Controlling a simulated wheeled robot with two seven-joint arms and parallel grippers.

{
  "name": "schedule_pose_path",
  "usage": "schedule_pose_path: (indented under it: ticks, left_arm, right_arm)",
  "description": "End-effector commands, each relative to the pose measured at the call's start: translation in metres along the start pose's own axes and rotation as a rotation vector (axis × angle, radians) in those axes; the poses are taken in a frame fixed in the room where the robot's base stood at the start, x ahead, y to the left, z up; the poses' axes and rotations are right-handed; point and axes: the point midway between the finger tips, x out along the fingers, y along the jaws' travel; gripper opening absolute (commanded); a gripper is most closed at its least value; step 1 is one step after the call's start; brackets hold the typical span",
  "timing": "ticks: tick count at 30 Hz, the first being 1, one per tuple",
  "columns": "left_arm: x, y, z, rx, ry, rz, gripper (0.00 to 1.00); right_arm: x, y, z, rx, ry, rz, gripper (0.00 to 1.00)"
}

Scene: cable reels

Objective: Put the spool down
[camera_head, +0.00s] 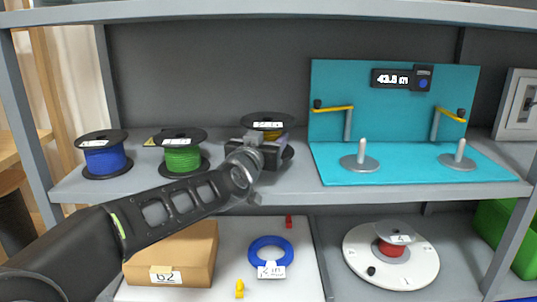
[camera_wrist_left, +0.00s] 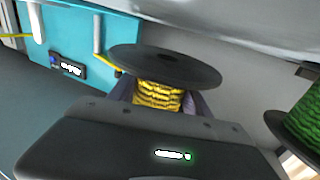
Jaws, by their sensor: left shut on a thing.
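A spool with black flanges and yellow cable (camera_head: 267,125) is at the upper shelf in the head view, right of the green spool. My left gripper (camera_head: 262,150) is in front of it and shut on it. The left wrist view shows the black upper flange (camera_wrist_left: 165,66) and the yellow winding (camera_wrist_left: 158,97) between my fingers. The gripper hides the spool's lower part in both views, so I cannot tell whether it touches the shelf (camera_head: 290,183). My right gripper is not in view.
A blue spool (camera_head: 104,160) and a green spool (camera_head: 182,158) stand to the left. A teal winding station (camera_head: 395,110) with two upright pins stands to the right. The lower shelf holds a cardboard box (camera_head: 180,250), a blue cable coil (camera_head: 270,243) and a white disc (camera_head: 365,262).

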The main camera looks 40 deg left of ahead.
Motion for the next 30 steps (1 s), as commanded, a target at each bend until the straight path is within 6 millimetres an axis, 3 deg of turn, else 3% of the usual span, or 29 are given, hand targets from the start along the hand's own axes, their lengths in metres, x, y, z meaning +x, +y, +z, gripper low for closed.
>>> schedule_pose_path:
  ticks: [9,22,23,30]
  left_arm:
    - [0.000,0.001,0.036,0.000,0.001,0.001,0.00]
    - [0.000,0.000,0.041,0.000,0.002,-0.001,0.00]
    - [0.000,0.000,0.041,0.000,0.000,0.000,0.58]
    - [0.000,0.000,0.040,0.000,0.000,0.000,0.78]
  right_arm:
    - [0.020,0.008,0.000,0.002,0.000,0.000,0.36]
    - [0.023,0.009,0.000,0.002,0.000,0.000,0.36]
    - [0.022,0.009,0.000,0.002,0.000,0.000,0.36]
    - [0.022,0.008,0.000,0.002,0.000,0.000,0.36]
